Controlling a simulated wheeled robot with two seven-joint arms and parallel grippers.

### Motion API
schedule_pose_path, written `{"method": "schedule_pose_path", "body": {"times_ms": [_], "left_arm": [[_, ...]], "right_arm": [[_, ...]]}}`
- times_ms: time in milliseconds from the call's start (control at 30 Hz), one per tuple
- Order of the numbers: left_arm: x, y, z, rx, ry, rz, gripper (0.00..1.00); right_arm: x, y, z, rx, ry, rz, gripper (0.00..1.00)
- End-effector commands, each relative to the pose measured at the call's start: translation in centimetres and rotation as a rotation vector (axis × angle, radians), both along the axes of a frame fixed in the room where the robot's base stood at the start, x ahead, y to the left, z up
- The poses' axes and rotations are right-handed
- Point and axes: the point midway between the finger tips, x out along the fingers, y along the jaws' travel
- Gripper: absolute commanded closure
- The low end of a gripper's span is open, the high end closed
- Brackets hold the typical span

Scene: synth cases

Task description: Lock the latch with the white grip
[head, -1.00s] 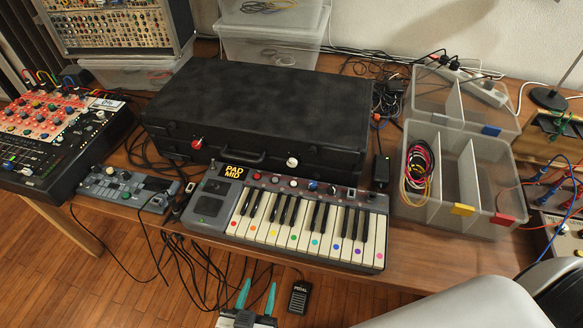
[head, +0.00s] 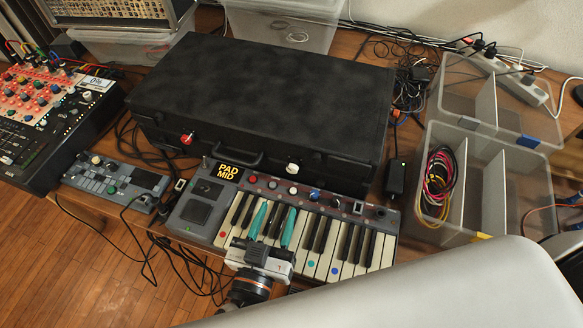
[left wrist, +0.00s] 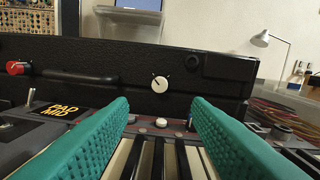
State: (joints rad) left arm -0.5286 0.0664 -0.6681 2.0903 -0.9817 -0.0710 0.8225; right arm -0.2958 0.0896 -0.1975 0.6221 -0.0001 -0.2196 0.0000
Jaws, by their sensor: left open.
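The black case (head: 260,90) lies closed on the table, with a carrying handle (head: 240,160) on its front. The latch with the white grip (head: 293,169) is a round knob right of the handle; in the left wrist view the white grip (left wrist: 160,85) carries a small dark mark toward its upper left. The latch with the red grip (head: 187,138) is left of the handle and also shows in the left wrist view (left wrist: 17,67). My left gripper (head: 272,214) is open and empty, its teal fingers over the keyboard, in front of and apart from the white grip. My right gripper is out of view.
A keyboard (head: 345,236) lies directly before the case, beneath my left gripper. A small grey device (head: 115,182) and a mixer (head: 60,115) are to the left. Clear bins (head: 470,190) with cables stand right. A black adapter (head: 396,177) sits beside the case.

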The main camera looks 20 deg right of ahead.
Motion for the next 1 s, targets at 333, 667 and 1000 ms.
{"method": "schedule_pose_path", "body": {"times_ms": [333,667,1000], "left_arm": [[5.8,-3.7,0.3,0.0,-0.004,-0.001,0.56],[8.3,-5.2,0.1,0.0,-0.001,0.0,0.56],[8.3,-5.2,0.1,0.0,0.0,0.0,0.69]], "right_arm": [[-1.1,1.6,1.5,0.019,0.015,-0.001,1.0],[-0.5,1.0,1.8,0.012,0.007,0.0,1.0],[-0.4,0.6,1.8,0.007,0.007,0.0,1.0]]}}
